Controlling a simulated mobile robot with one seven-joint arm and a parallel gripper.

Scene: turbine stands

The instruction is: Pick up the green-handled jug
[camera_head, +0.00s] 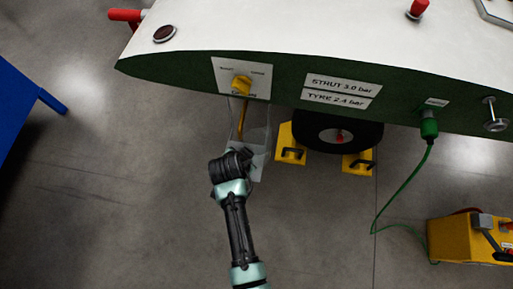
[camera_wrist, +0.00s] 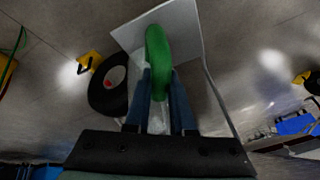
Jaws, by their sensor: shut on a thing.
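The jug's green handle (camera_wrist: 157,48) stands out in the middle of the wrist view. My gripper (camera_wrist: 160,88) is shut on it, with one blue-grey finger along each side. The jug's body is pale or clear and mostly hidden behind the handle and fingers. In the head view my gripper (camera_head: 232,160) is below the yellow knob of the green-and-white body, in front of a clear, pale shape (camera_head: 259,138). The green handle cannot be made out there. I cannot tell whether the jug is lifted.
A yellow knob (camera_head: 242,82) with a yellow rod below it hangs above my gripper. A black tyre (camera_head: 338,133) stands between yellow chocks (camera_head: 291,148) to the right. A yellow unit (camera_head: 465,239) with a green hose is at lower right.

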